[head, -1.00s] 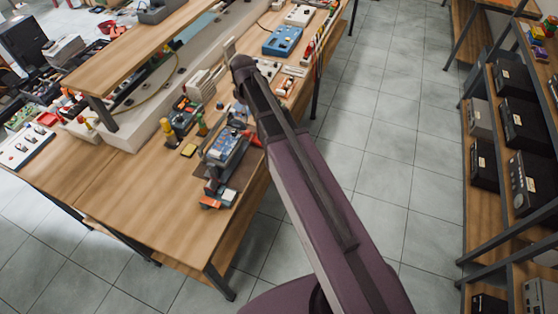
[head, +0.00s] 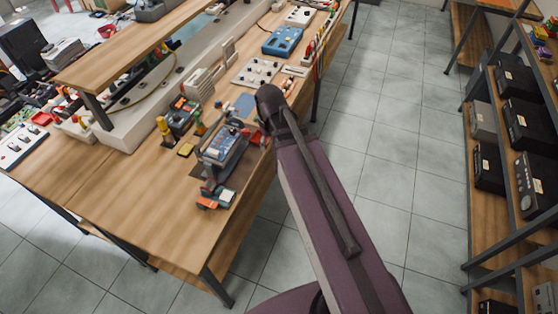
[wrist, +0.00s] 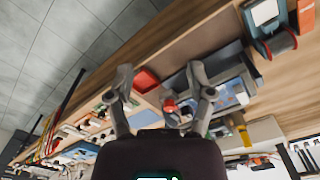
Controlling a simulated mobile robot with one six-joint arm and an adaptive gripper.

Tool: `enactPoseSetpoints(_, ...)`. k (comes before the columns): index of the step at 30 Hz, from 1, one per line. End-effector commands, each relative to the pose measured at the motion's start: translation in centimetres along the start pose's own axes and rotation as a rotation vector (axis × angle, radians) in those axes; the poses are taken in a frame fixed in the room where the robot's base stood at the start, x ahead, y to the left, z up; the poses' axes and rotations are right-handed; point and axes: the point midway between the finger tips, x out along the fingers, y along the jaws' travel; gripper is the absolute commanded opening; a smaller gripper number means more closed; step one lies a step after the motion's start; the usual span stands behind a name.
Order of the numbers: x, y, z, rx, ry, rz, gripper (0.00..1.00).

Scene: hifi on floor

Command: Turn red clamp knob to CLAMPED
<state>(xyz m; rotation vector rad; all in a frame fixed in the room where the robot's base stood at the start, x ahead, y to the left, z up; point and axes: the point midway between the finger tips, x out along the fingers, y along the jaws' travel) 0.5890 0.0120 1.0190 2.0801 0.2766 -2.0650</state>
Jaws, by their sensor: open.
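A blue-grey fixture (head: 222,148) sits on a dark mat near the table's front edge, and also shows in the wrist view (wrist: 228,94). A small red round part, perhaps the red clamp knob (wrist: 169,105), is between and beyond my fingers in the wrist view. Its pointer and any CLAMPED marking are too small to read. My gripper (wrist: 160,72) is open and empty, its fingers spread above the table, apart from the fixture as far as I can tell. In the head view, my gripper is hard to make out at the arm's end, beside the fixture.
A red tray (wrist: 147,80) lies beside the fixture. An orange and grey item (head: 215,198) stands at its near end. Yellow-topped tools (head: 163,128) and a raised shelf (head: 125,45) are behind. The near left tabletop (head: 150,205) is clear.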

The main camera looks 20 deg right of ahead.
Motion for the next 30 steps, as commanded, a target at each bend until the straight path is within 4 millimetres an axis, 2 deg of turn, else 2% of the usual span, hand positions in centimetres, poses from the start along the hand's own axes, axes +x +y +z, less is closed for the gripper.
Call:
enactPoseSetpoints(3,0.9,-0.1,1.9,0.078,-0.002,-0.002,0.69)
enactPoseSetpoints(12,1.9,-0.2,4.7,0.232,-0.007,-0.005,0.69)
enactPoseSetpoints(30,2.0,-0.2,5.2,0.273,-0.008,-0.006,0.69)
